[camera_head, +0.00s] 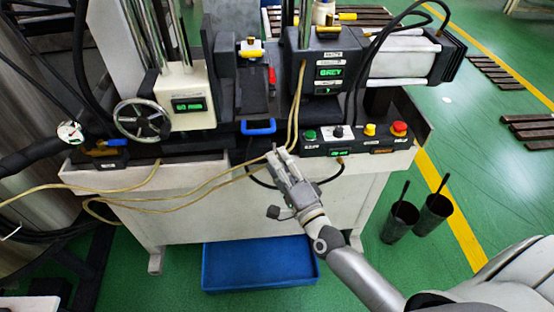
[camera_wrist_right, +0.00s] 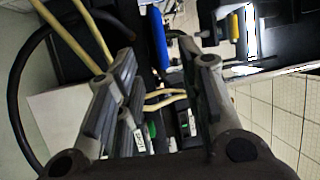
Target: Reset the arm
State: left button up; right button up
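My right gripper (camera_head: 279,155) is in front of the machine's front edge, just left of the control panel (camera_head: 358,139). In the right wrist view its two fingers (camera_wrist_right: 166,66) stand apart with nothing held between them. The blue handle (camera_head: 259,127) of the machine is just above and left of the fingertips in the head view. It also shows beyond the fingers in the wrist view (camera_wrist_right: 159,40). My left gripper cannot be made out in either view.
The machine has a handwheel (camera_head: 142,120) and yellowish cables (camera_head: 135,186) along its front. A blue bin (camera_head: 258,265) is on the floor under it. Two dark cups (camera_head: 432,215) with sticks stand on the green floor at right.

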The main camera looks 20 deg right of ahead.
jog(key=s+f+n+g, duration=0.3)
jog(key=s+f, duration=0.1)
jog(key=f, duration=0.8)
jog(key=s+d+f+n+g, duration=0.1)
jog(key=s+f+n+g, duration=0.25)
jog(key=f, duration=0.75)
jog(key=s+f+n+g, duration=0.3)
jog(key=s+f, duration=0.2)
jog(key=f, duration=0.7)
jog(key=s+d+f+n+g, duration=0.1)
jog(key=s+f+n+g, duration=0.2)
jog(key=s+f, duration=0.3)
jog(key=s+f+n+g+h, duration=0.1)
jog(key=s+f+n+g, duration=0.2)
jog(key=s, duration=1.2)
jog(key=s+d+f+n+g+h, duration=0.1)
jog(key=s+f+n+g, duration=0.2)
jog(key=s+f, duration=0.6)
jog(key=shift+s+d+f, duration=0.25)
jog(key=shift+s+d, duration=0.1)
jog(key=shift+s, duration=0.75)
